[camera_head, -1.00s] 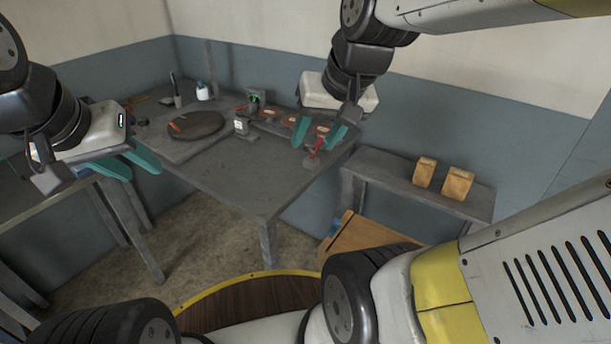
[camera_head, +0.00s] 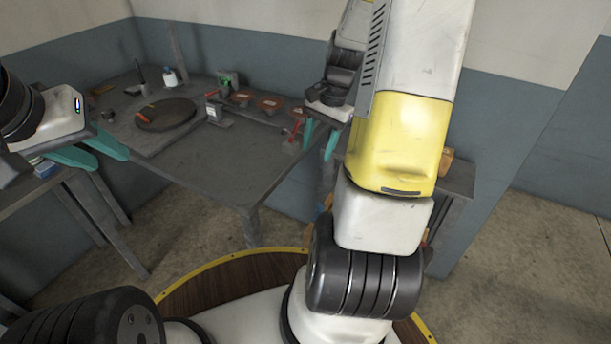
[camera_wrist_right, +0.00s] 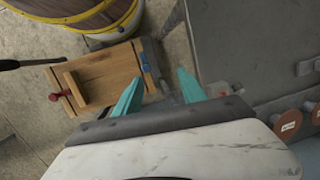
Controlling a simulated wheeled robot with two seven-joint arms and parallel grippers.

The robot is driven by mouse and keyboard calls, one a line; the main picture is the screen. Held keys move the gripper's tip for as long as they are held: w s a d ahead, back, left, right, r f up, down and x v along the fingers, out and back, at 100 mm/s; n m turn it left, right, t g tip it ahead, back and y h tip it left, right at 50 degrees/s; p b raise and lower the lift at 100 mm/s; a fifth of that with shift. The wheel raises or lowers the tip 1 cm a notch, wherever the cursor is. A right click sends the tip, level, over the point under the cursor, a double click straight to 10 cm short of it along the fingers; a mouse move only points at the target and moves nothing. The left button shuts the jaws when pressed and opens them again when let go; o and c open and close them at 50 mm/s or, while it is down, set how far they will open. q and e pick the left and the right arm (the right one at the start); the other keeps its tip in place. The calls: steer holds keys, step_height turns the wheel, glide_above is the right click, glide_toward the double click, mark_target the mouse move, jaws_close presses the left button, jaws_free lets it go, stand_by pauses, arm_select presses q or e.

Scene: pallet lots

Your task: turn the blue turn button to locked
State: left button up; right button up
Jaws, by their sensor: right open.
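The small blue turn button (camera_wrist_right: 146,62) sits at the edge of a light wooden box (camera_wrist_right: 100,75) with a red knob (camera_wrist_right: 56,97), seen in the right wrist view. Whether it is turned to locked I cannot tell. In the head view my right arm hides most of the box. My right gripper (camera_wrist_right: 159,76) is open and empty, fingers pointing toward the box and the button, apart from both. It also shows in the head view (camera_head: 319,145) at the right end of the grey table. My left gripper (camera_head: 93,152) is open and empty at the left.
The grey table (camera_head: 200,170) carries a dark round disc (camera_head: 165,114), a white bottle (camera_head: 169,77) and several red-brown discs. A grey shelf (camera_head: 458,178) stands to the right, partly behind my arm. A grey surface (camera_wrist_right: 225,40) lies close beside the right gripper.

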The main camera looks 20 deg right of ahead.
mark_target(321, 204)
steer(key=f+m, duration=0.1)
steer(key=f, duration=0.5)
steer(key=s+d+f+m+g+y, duration=0.1)
steer(key=f, duration=0.6)
steer(key=f+m, duration=0.2)
steer(key=f, duration=0.4)
steer(key=shift+s+d+f+y, duration=0.2)
steer(key=shift+s+d+y, duration=0.1)
jaws_close()
